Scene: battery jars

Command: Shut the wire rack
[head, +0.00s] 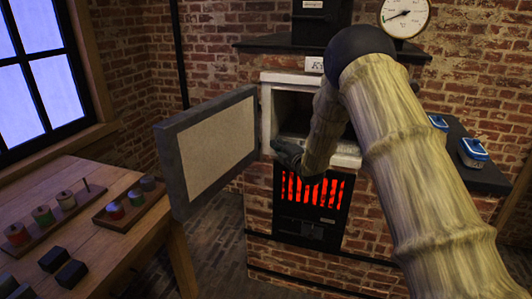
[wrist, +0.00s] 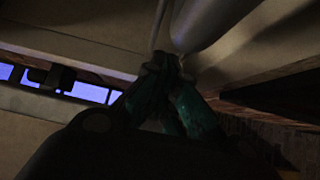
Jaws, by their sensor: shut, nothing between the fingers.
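I cannot make out a thing that is clearly a wire rack. A grey-framed door (head: 220,158) with a pale inner panel stands wide open at the left of the brick furnace's white-framed opening (head: 266,112). My gripper (head: 279,147) is at the lower left of that opening, close to the door's hinge side. Whether it touches the frame or door cannot be told. In the wrist view its green fingers (wrist: 172,78) are together and empty, beside a pale grey rounded piece (wrist: 205,20). My arm hides much of the opening's right side and interior.
A wooden table (head: 125,250) at the left holds spool stands (head: 50,220) and dark blocks (head: 70,273). Glowing red bars (head: 312,190) show below the opening. Blue-topped jars (head: 473,152) stand on the dark ledge at right. Floor shows between table and furnace.

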